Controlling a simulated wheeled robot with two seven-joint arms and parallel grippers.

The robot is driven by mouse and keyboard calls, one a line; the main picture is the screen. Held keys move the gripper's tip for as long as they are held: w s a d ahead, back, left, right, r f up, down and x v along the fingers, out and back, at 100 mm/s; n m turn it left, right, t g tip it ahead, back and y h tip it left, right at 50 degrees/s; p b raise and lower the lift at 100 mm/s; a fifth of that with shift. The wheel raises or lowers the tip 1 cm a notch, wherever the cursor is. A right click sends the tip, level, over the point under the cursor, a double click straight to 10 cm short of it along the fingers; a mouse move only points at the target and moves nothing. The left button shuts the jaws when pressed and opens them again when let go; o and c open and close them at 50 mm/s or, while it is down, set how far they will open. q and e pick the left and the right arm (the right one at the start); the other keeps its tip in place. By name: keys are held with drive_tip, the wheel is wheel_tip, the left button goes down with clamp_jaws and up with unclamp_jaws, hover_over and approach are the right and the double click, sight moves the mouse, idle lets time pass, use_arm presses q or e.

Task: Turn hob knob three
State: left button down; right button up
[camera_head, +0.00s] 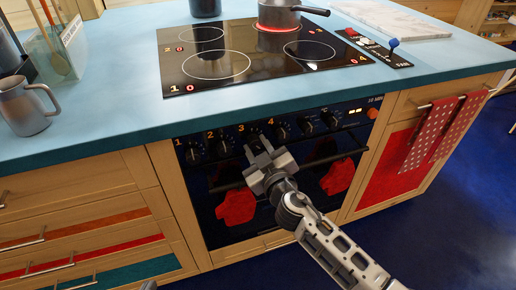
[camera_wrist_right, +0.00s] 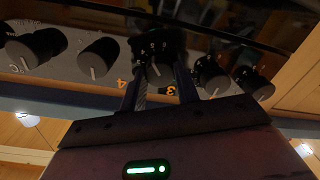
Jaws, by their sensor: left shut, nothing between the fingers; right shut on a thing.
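The dark hob knobs are in a row on the oven's front panel, with orange numbers one to four. My right gripper (camera_head: 259,146) is at the panel by the number 3, largely covering knob three. In the right wrist view, knob three (camera_wrist_right: 155,62) sits between the two fingers of the right gripper (camera_wrist_right: 158,86), which is shut on it. A white mark shows on the knob's face. The picture is upside down there, with the numbers 3 and 4 inverted. Knob four (camera_wrist_right: 97,58) is to the left. My left gripper is not clearly seen.
The black hob (camera_head: 245,62) is set in the blue worktop (camera_head: 110,110). A pot (camera_head: 279,14) stands on a red-glowing zone at back right. Red cloths (camera_head: 236,206) hang at the oven door. A grey mug (camera_head: 24,106) stands at left. Neighbouring knobs are close by.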

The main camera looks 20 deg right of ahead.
drive_tip(key=n, duration=0.3)
drive_tip(key=shift+n, duration=0.3)
drive_tip(key=n, duration=0.9)
drive_tip(key=shift+a+n+h+p, duration=0.1)
drive_tip(key=shift+n+h+p, duration=0.2)
drive_tip(key=shift+h+p, duration=0.1)
drive_tip(key=n, duration=0.3)
drive_tip(key=shift+f+n, duration=0.1)
drive_tip(key=shift+n, duration=0.2)
drive_tip(key=n+p, duration=0.1)
drive_tip(key=n, duration=0.5)
drive_tip(key=shift+p, duration=0.35)
drive_tip(key=n, duration=0.3)
drive_tip(key=shift+p, duration=0.4)
use_arm(q)
drive_tip(key=shift+s+a+r+g, duration=0.1)
drive_tip(key=shift+a+r+g, duration=0.15)
drive_tip(key=shift+r, duration=0.3)
use_arm(e)
drive_tip(key=shift+n, duration=0.8)
use_arm(q)
drive_tip(key=shift+f, duration=0.1)
use_arm(e)
drive_tip(key=shift+f, duration=0.1)
